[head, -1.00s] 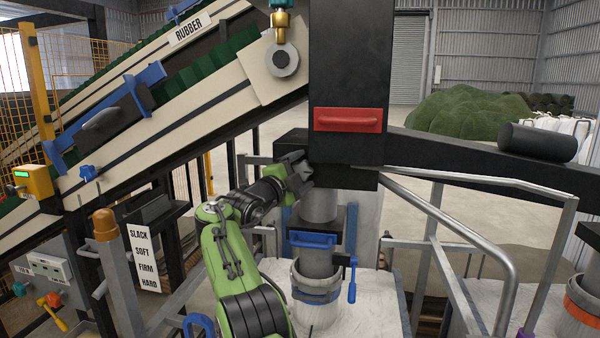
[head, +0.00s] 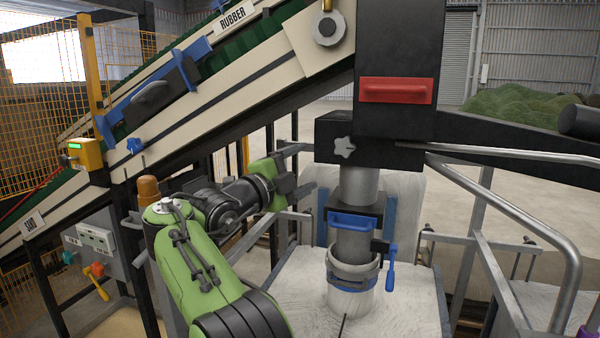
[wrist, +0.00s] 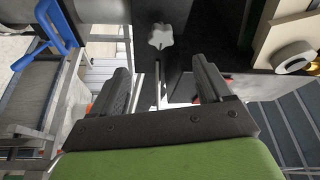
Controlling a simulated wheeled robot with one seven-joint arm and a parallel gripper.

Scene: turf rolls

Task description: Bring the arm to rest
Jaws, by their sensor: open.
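My gripper (head: 306,168) is open and empty. It is at the end of my green and black arm, left of the black chute housing. A pale star-shaped knob (head: 345,147) is on the housing's near face, to the right of my gripper and apart from it. In the wrist view, both fingers of my gripper (wrist: 163,82) are spread with nothing held between them. The star knob (wrist: 161,37) shows beyond the fingertips there, with a thin rod (wrist: 157,88) running down from it.
A blue-handled slide gate (head: 352,222) and a clamped spout (head: 352,275) stand below the housing, above a white bag (head: 300,290). A metal railing (head: 520,230) is at right. A sloping conveyor (head: 215,95) and a control box (head: 95,240) are at left.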

